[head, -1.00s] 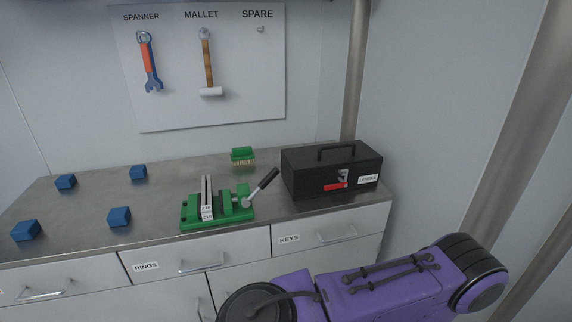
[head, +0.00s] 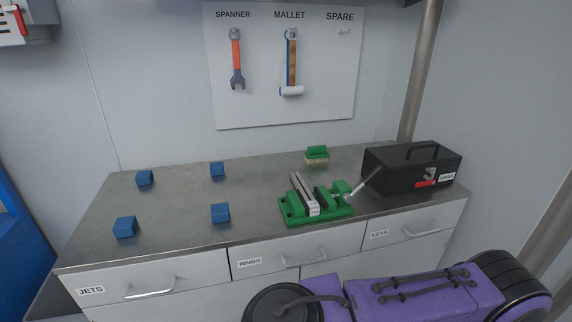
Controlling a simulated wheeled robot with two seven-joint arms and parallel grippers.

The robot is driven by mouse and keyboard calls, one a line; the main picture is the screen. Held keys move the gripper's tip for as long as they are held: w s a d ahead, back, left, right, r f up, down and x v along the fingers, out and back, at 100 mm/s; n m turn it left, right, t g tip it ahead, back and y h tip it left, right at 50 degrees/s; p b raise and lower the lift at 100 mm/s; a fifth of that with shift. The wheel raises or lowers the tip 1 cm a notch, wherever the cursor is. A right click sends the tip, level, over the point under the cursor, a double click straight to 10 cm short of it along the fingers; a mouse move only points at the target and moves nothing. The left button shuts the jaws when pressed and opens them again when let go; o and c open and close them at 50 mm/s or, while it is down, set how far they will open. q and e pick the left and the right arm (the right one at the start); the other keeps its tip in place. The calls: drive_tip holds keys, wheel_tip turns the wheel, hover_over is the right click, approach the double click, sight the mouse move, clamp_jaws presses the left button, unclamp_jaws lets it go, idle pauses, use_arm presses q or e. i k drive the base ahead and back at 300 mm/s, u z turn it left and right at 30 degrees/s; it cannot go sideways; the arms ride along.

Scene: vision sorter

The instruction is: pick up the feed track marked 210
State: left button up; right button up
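A pale, narrow metal track (head: 302,192) sits in a green vise (head: 290,217) on the workbench. A white label is on its near end, too small for me to read, so I cannot tell whether it says 210. The vise has a lever handle reaching up to the right. Neither of my grippers is in view. A purple link of my own arm crosses the bottom right.
Several blue blocks (head: 125,227) stand on the left of the grey workbench (head: 175,205). A green-topped brush (head: 316,155) lies behind the vise. A black toolbox (head: 410,165) stands at the right. A spanner (head: 236,60) and mallet (head: 291,65) hang on the wall board.

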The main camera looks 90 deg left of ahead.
sight(297, 181)
drive_tip(key=k, duration=0.35)
drive_tip(key=u, duration=0.9)
